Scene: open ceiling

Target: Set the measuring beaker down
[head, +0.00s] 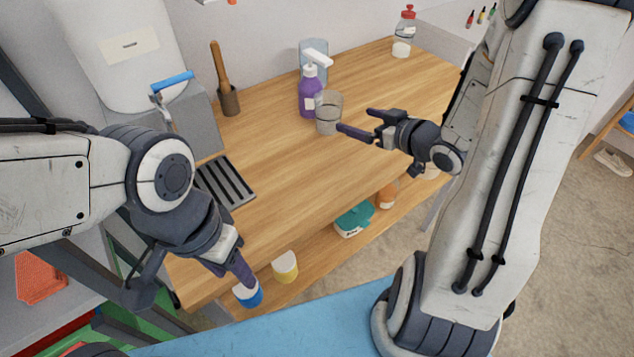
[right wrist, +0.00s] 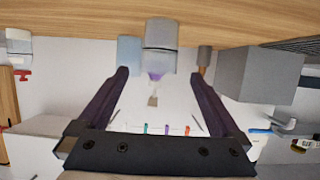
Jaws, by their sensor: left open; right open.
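The measuring beaker (head: 328,116), clear grey and see-through, stands upright on the wooden table just in front of a purple pump bottle (head: 310,97). My right gripper (head: 356,120) is open and empty, with its fingers pointing at the beaker from the right, a small gap away. In the right wrist view, which is upside down, the beaker (right wrist: 161,35) shows beyond the open fingertips (right wrist: 160,75), not between them. My left gripper (head: 240,270) hangs low at the table's front left edge, away from the beaker; its fingers are partly hidden.
A bluish clear container (head: 313,48) stands behind the pump bottle. A red-topped bottle (head: 404,35) is at the back right, a wooden pestle in a holder (head: 229,100) at the back left. A dark slotted rack (head: 226,183) lies at left. The table's front middle is clear.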

